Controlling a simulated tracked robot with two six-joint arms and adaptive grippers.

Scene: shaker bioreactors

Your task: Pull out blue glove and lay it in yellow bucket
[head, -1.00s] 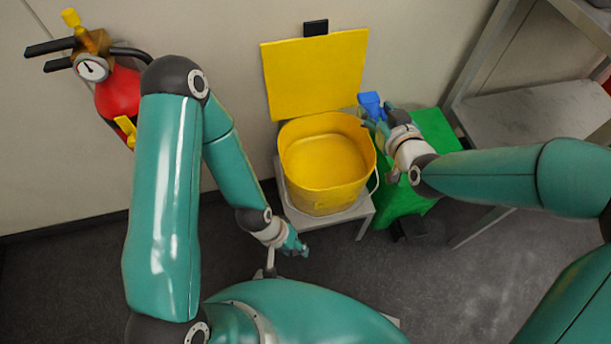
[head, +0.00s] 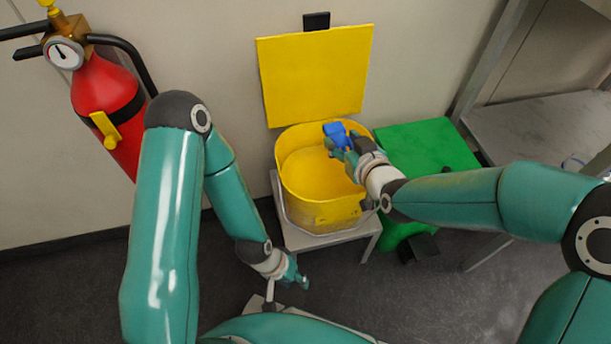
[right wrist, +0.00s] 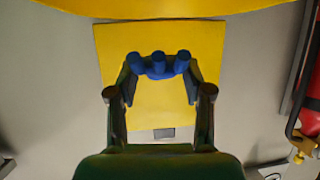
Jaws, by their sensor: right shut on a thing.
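The blue glove (head: 336,135) is held by my right gripper (head: 343,146), over the right back part of the yellow bucket's opening. The yellow bucket (head: 322,212) stands open on a small grey stand. In the right wrist view the glove (right wrist: 158,65) sits between the two fingertips of the right gripper (right wrist: 160,75), with its stubby fingers showing. The bucket's rim (right wrist: 200,6) crosses the top of that view. My left gripper (head: 297,277) is empty, low in front of the stand; its fingers are too small to judge.
A yellow panel (head: 315,75) is upright against the wall behind the bucket. A green bin (head: 425,150) stands right of the bucket, beside a grey metal shelf (head: 545,125). A red fire extinguisher (head: 105,100) hangs at the left. The floor in front is mostly clear.

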